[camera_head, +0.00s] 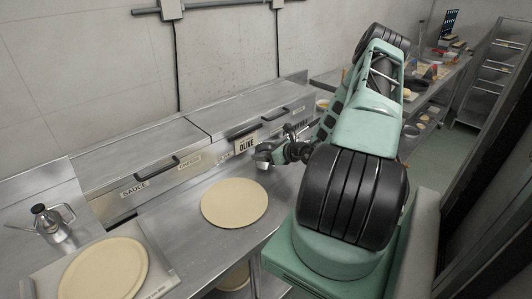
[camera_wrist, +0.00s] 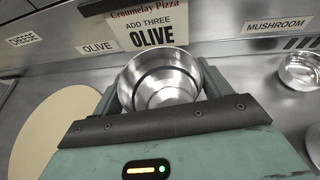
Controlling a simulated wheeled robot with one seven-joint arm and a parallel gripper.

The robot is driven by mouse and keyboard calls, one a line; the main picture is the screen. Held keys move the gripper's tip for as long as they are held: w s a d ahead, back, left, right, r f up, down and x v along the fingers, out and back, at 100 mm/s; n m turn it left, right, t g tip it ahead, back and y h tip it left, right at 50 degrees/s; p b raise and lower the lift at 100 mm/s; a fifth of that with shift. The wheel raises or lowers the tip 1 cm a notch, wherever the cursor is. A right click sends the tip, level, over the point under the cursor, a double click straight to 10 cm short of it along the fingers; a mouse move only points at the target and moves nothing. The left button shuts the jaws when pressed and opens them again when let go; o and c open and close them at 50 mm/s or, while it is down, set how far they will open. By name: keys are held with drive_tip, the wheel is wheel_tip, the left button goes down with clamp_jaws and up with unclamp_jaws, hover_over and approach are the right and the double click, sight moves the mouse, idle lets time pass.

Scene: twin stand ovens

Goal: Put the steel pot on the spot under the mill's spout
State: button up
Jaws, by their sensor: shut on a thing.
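The steel pot (camera_wrist: 160,78) is round, shiny and open at the top, and it looks empty. My gripper (camera_wrist: 160,98) is shut on it, with one finger on each side in the wrist view. In the head view my gripper (camera_head: 278,153) reaches left from my arm over the steel counter, with the pot (camera_head: 263,152) at its end. I cannot tell whether the pot touches the counter. I cannot make out the mill, its spout or the spot under it.
A sign reading "ADD THREE OLIVE" (camera_wrist: 150,28) stands behind the pot. Pale dough discs lie on the counter (camera_head: 234,202) and on a board (camera_head: 105,270). A steel oil can (camera_head: 52,226) stands at left. A steel bowl (camera_wrist: 300,70) sits right of the pot.

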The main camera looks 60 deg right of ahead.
drive_tip(key=shift+f, duration=0.55)
drive_tip(key=shift+f, duration=0.2)
drive_tip(key=o, duration=1.1)
drive_tip(key=shift+c, duration=0.2)
drive_tip(key=shift+r, duration=0.15)
